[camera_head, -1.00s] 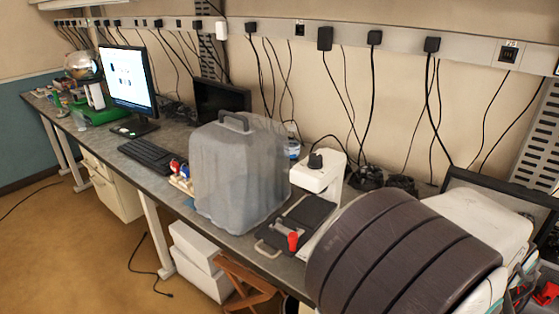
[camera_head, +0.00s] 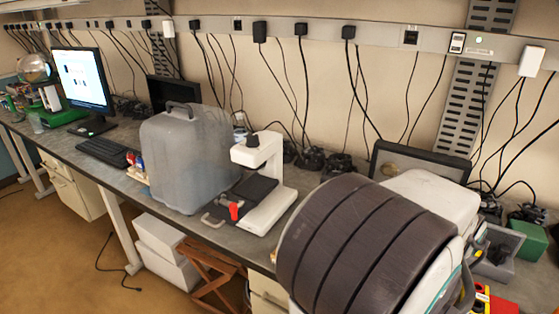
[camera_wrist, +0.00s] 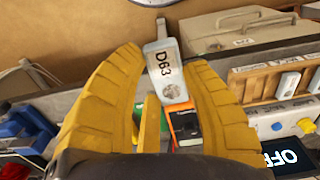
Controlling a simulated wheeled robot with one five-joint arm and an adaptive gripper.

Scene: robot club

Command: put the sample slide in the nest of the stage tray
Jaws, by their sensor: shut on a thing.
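In the wrist view, my gripper (camera_wrist: 168,62) has two yellow ribbed fingers shut on the sample slide (camera_wrist: 161,58), a pale narrow piece marked D63 with a round spot near its lower end. The slide stands between the fingertips, its upper end sticking out past them. In the head view, a white microscope (camera_head: 277,208) stands on the bench. A dark flat stage tray (camera_head: 222,211) with a grey handle and a red knob lies at its front left. Its nest is too small to make out. My gripper and the slide do not show in the head view.
A grey translucent case (camera_head: 185,160) stands close on the left of the microscope. A monitor (camera_head: 82,78) and keyboard (camera_head: 105,151) are farther left. The wrist view shows a grey box (camera_wrist: 225,32) and a wooden rack (camera_wrist: 265,82) beyond the gripper.

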